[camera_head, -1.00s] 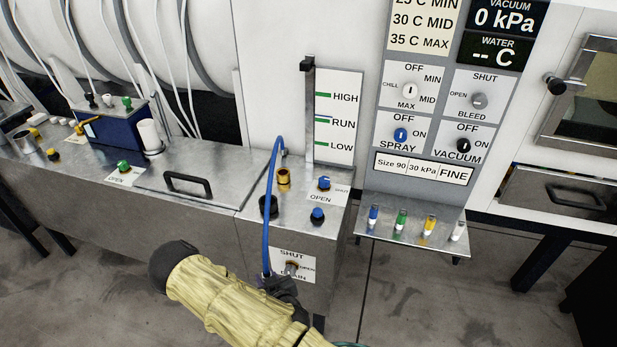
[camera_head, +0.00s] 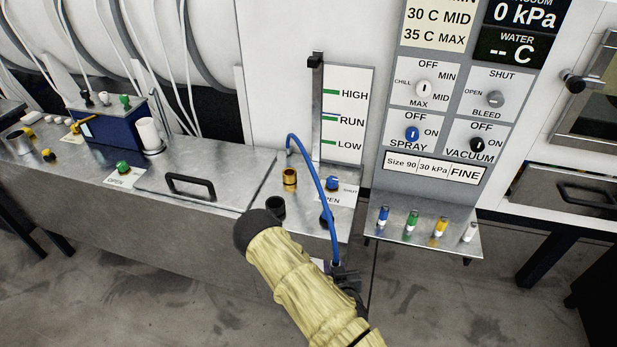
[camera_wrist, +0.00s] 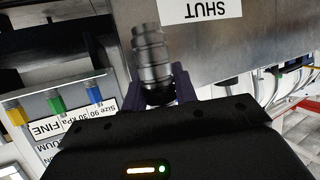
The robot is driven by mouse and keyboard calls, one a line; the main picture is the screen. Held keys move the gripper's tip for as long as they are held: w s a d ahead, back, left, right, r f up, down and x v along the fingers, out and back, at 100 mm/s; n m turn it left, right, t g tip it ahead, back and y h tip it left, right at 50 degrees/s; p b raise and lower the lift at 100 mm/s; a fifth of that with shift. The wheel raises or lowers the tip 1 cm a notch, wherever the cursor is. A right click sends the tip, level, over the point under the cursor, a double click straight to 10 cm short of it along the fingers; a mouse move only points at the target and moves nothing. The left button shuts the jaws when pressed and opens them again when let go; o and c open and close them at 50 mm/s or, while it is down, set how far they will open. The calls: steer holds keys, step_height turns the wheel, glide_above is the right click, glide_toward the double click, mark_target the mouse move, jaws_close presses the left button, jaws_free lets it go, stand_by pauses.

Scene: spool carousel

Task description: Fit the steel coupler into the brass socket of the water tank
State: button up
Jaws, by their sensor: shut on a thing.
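My gripper (camera_head: 345,275) is at the front right of the steel water tank, low by its front face. In the wrist view my gripper (camera_wrist: 158,86) is shut on the steel coupler (camera_wrist: 148,50), a ribbed grey cylinder that sticks out beyond the fingers. In the head view I cannot make out the coupler. A blue hose (camera_head: 318,180) arches from the back of the tank top down to my gripper. The brass socket (camera_head: 290,180) stands upright on the tank top, up and left of my gripper, apart from it. Its mouth looks empty.
A black round fitting (camera_head: 275,207) stands in front of the brass socket. A blue knob (camera_head: 332,183) is to its right. The level gauge (camera_head: 343,115) rises behind. A shelf with coloured plugs (camera_head: 425,240) juts out at right. A handled lid (camera_head: 190,187) lies left.

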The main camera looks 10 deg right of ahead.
steer(key=shift+d, duration=0.45)
step_height(320, 180, up, 6)
steer(key=p, duration=0.5)
steer(key=shift+s+f, duration=0.1)
steer(key=shift+f, duration=0.15)
steer(key=shift+r+p, duration=0.3)
steer(key=shift+p, duration=0.1)
steer(key=w+a+r+m+h, duration=0.2)
steer(key=w+r+m+h, duration=0.2)
steer(key=w+r, duration=0.35)
steer(key=s+a+r+m+g+h, duration=0.1)
steer(key=a+r+m+g+h, duration=0.3)
steer(key=a+r, duration=0.3)
steer(key=shift+s+a+m+h, duration=0.25)
steer(key=shift+a+m+h, duration=0.15)
steer(key=shift+m+h, duration=0.3)
